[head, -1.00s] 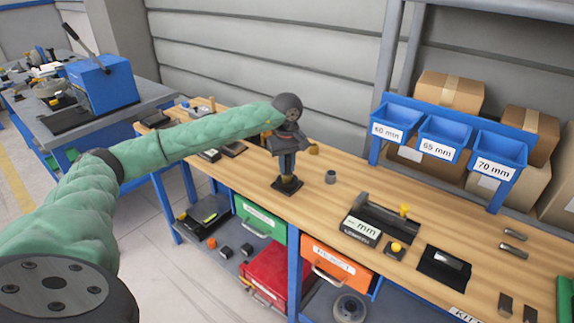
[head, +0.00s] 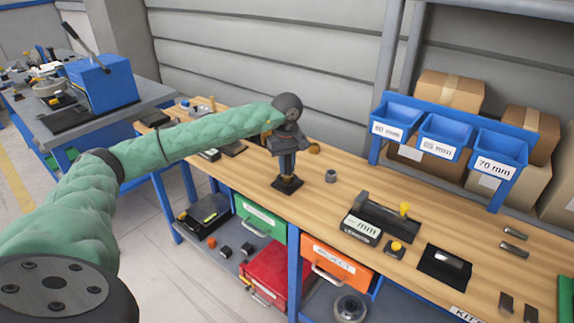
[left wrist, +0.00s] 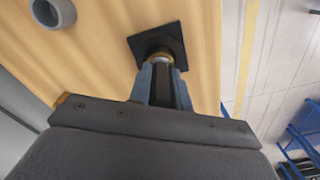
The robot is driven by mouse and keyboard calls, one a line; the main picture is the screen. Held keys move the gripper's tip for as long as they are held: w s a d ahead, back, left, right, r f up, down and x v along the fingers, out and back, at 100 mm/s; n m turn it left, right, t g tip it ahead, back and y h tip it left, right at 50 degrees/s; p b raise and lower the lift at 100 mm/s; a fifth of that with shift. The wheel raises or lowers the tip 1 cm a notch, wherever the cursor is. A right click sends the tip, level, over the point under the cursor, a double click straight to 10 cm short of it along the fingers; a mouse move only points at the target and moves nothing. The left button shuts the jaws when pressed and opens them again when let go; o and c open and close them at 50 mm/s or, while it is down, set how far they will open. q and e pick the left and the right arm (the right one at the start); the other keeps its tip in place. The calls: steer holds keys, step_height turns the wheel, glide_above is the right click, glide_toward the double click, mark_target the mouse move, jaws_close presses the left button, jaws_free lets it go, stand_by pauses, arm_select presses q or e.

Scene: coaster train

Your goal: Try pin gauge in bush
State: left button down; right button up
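My left gripper (head: 288,172) points straight down over a small black square base (head: 287,185) on the wooden bench. In the left wrist view its fingers (left wrist: 162,84) lie along both sides of a dark upright piece, which I take to be the pin gauge's handle. A brass collar (left wrist: 158,54) shows just beyond the fingertips, above the black base. The fingers hide most of the gauge. A grey ring-shaped bush (head: 331,176) stands upright on the bench, apart and to the right of the gripper. It also shows in the left wrist view (left wrist: 65,14). My right gripper is out of view.
A dark fixture with a "mm" label (head: 362,228) and a yellow-knobbed block (head: 395,249) stand to the right. Blue bins marked 60, 65 and 70 mm (head: 445,137) stand behind. Bench wood around the bush is clear. Drawers sit below the front edge.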

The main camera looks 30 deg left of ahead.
arm_select(q)
steer(key=c, duration=1.2)
jaws_free()
